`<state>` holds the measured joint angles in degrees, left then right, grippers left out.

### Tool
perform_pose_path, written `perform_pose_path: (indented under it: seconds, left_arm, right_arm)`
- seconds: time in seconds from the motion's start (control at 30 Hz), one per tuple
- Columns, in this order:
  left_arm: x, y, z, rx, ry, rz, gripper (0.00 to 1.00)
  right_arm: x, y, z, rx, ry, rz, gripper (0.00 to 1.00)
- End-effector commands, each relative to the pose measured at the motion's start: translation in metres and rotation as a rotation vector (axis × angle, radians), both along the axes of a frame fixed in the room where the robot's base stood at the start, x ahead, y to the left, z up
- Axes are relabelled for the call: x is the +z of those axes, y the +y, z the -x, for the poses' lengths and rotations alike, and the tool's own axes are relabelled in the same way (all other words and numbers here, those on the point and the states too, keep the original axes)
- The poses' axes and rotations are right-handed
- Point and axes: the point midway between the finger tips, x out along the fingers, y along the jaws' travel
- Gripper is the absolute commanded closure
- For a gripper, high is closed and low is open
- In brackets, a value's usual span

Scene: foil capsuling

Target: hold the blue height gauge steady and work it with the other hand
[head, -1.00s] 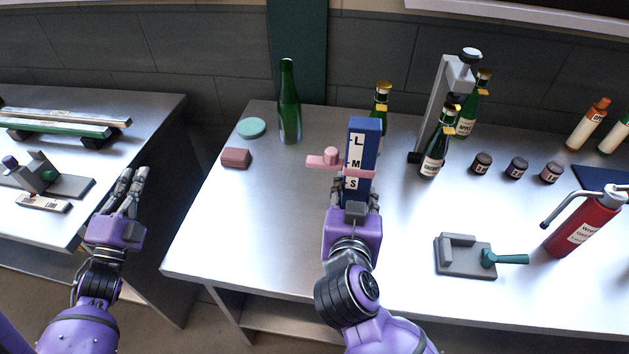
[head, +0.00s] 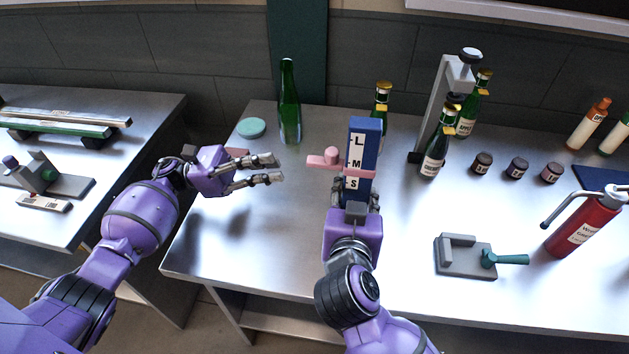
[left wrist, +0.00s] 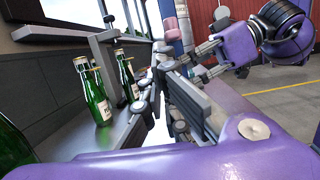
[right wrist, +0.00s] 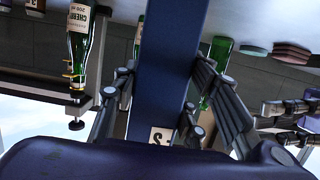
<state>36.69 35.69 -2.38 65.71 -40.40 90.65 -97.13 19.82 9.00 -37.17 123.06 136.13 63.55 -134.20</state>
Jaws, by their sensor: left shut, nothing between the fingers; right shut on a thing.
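The blue height gauge (head: 365,135) stands upright on the middle table, with a white scale marked L, M and S. Its pink slider (head: 328,160) crosses the scale around the M and S marks, with a knob sticking out to the left. My right gripper (head: 354,196) is shut on the lower part of the gauge; the right wrist view shows its fingers on both sides of the blue column (right wrist: 165,70). My left gripper (head: 272,168) is empty and shut, left of the slider, fingers pointing at it with a gap between. The gauge's base is hidden by my right gripper.
Green bottles (head: 289,105) stand behind, and others (head: 434,150) stand by a grey press (head: 442,95). A grey fixture (head: 465,262) and a red extinguisher (head: 585,225) are at right. The table's front left is clear.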

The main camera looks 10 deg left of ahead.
Motion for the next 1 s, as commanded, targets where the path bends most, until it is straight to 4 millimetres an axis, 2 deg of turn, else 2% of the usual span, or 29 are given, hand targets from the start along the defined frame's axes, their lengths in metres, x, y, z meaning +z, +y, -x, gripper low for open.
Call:
perform_pose_path:
  seconds: [0.1,0.2,0.37,0.7,1.0]
  left_arm:
    - [-0.020,-0.005,0.020,-0.035,0.019,-0.009,1.00]
    - [-0.025,-0.011,0.027,-0.047,0.024,-0.010,1.00]
    - [-0.020,-0.033,0.028,-0.050,0.022,-0.009,1.00]
    - [-0.006,-0.089,0.028,-0.049,0.026,-0.009,1.00]
    - [-0.002,-0.103,0.027,-0.046,0.026,-0.010,1.00]
  right_arm:
    - [-0.001,0.000,0.000,0.000,0.003,0.001,1.00]
    - [-0.001,0.000,0.000,0.001,0.003,0.001,1.00]
    - [-0.001,0.000,0.001,0.001,0.003,0.001,1.00]
    - [-0.001,0.001,0.001,0.001,0.003,0.001,1.00]
    - [-0.001,0.001,0.001,0.001,0.004,0.001,1.00]
